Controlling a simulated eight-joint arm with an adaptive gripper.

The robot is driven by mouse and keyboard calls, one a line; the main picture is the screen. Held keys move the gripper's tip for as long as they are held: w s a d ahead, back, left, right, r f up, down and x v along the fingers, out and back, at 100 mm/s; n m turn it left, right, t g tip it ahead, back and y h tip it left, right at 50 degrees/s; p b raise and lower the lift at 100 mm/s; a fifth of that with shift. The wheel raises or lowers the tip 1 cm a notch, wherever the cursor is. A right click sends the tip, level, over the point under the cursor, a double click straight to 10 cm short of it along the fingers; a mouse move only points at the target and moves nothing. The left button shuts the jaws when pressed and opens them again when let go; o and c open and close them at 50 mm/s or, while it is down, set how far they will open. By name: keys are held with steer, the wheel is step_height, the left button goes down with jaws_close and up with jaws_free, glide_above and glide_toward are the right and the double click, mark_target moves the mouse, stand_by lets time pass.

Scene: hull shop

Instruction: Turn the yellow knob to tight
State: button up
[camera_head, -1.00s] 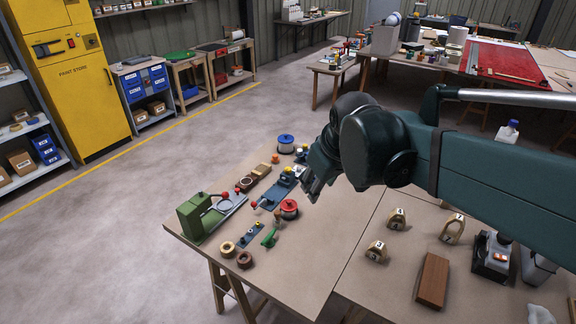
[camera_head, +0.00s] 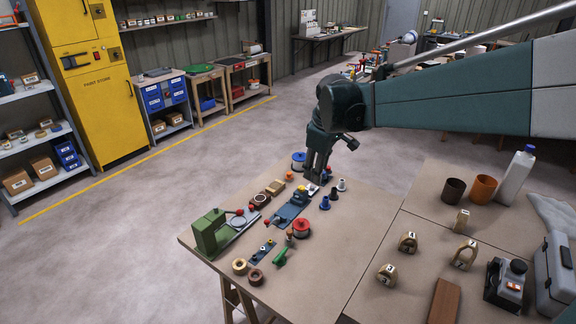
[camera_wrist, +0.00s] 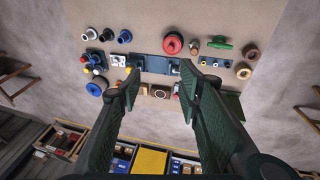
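A blue fixture plate (camera_head: 290,210) lies on the near workbench, with a small yellow part (camera_head: 302,187) on a blue block at its far end; this looks like the yellow knob. In the wrist view the plate (camera_wrist: 158,66) lies just beyond my fingertips, and a small yellow spot (camera_wrist: 128,70) shows at its left end, close to the left finger. My gripper (camera_head: 316,179) points down over the far end of the plate. In the wrist view my gripper (camera_wrist: 160,82) is open, with nothing between its fingers. The knob's setting is too small to tell.
A red spool (camera_head: 301,228) stands right beside the plate. A green press (camera_head: 208,232) stands at the bench's left edge. A blue-based cluster with red and yellow parts (camera_wrist: 95,62) and a blue spool (camera_wrist: 97,88) are close to the left finger.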

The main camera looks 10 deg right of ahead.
steer(key=w+f+n+g+p, duration=0.2)
steer(key=w+f+n+p, duration=0.3)
steer(key=w, duration=0.9)
steer(key=n+g+p, duration=0.1)
steer(key=n, duration=0.3)
glide_above(302, 187)
step_height(302, 187, down, 14)
steer(key=shift+a+f, duration=0.15)
steer(key=shift+f, duration=0.1)
steer(key=shift+f, duration=3.8)
steer(key=c, duration=0.9)
